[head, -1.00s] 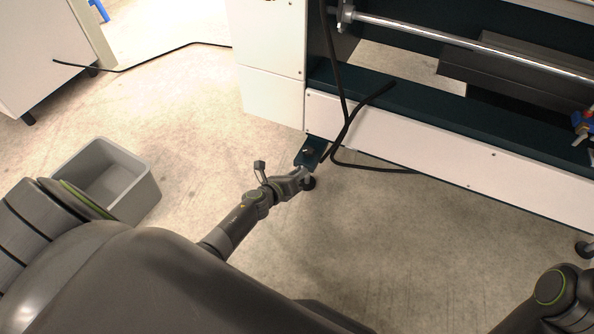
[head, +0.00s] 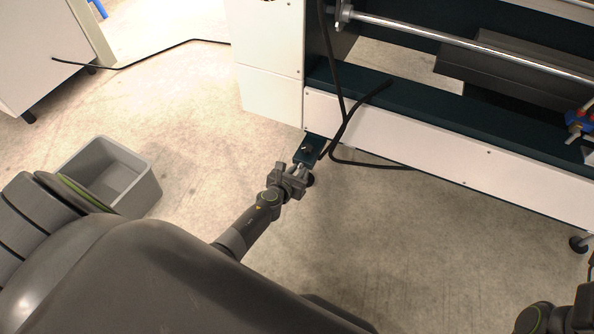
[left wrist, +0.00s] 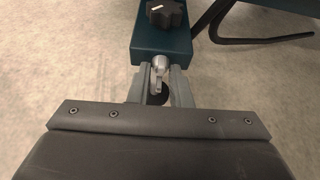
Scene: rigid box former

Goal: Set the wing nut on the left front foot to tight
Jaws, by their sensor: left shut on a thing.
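The left front foot's dark teal bracket (head: 312,143) sticks out from the machine's corner, with a black knob (left wrist: 166,14) with a white mark on top. Below the bracket's end, the left wrist view shows a silvery wing nut (left wrist: 159,73) on the foot's stem. My left gripper (head: 301,170) is at the bracket's end, and its two fingers (left wrist: 160,88) are shut on the wing nut from both sides. The dark round foot pad (left wrist: 157,98) shows partly between the fingers. How tight the nut is cannot be seen. My right gripper is out of view.
A black cable (head: 347,128) hangs over the frame and lies on the floor right of the bracket. A grey bin (head: 140,190) stands at the left. The white machine panel (head: 420,146) runs to the right. The floor (head: 420,240) in front is clear.

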